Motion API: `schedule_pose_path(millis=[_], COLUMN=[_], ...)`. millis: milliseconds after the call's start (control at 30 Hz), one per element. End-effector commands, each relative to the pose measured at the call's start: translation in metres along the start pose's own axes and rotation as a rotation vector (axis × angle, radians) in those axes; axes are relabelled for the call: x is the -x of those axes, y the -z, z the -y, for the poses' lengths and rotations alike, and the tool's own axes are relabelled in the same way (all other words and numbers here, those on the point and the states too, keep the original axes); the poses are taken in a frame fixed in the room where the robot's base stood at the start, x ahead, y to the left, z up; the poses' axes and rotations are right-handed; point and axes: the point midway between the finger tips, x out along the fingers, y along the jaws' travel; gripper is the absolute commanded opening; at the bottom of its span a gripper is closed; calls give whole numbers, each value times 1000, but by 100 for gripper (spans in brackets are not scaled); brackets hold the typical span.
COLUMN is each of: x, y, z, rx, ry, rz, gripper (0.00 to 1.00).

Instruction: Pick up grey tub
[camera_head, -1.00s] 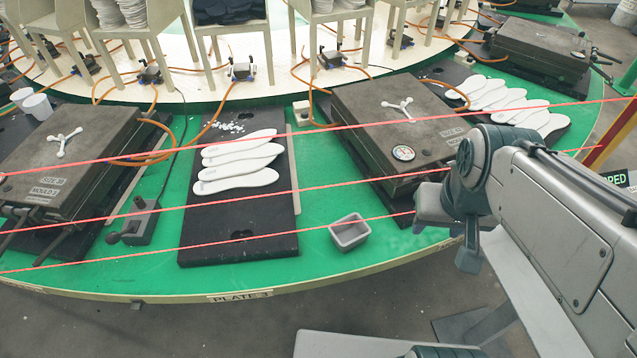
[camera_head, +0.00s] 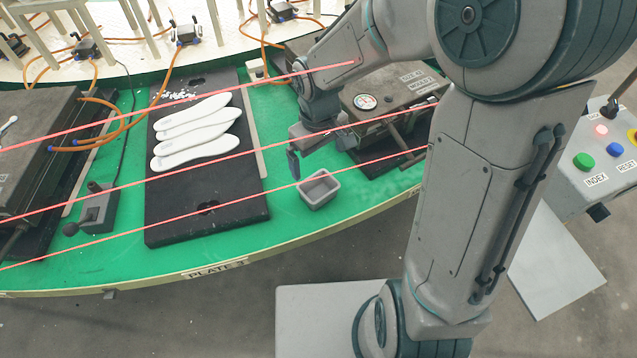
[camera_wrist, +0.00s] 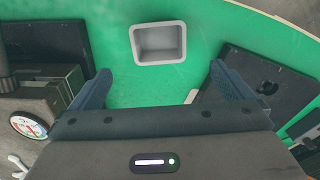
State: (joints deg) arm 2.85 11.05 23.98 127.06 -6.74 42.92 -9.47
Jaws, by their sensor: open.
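The grey tub (camera_head: 319,189) is a small open rectangular box standing on the green carousel plate near its front edge, right of the black board. It looks empty. My gripper (camera_head: 302,165) hangs just above and to the left of the tub in the head view, not touching it. In the wrist view the tub (camera_wrist: 158,43) lies ahead of my gripper (camera_wrist: 160,80), between the lines of its two spread dark fingers. My gripper is open and empty.
White insoles (camera_head: 196,134) lie on the black board (camera_head: 165,220). A mould with a gauge (camera_head: 365,102) stands close behind my gripper. Red laser lines cross the view. A grey lever block (camera_head: 97,208) stands left. Green surface around the tub is clear.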

Motion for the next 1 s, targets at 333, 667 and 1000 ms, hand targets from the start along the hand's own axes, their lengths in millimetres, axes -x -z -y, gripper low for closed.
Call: schedule_pose_path(millis=[333, 667, 1000], x=[-63, -90, -132], y=[0, 1, 5], z=[1, 0, -2], rx=[5, 4, 4], ry=[6, 3, 4], rz=[6, 2, 4], gripper=[100, 100, 100])
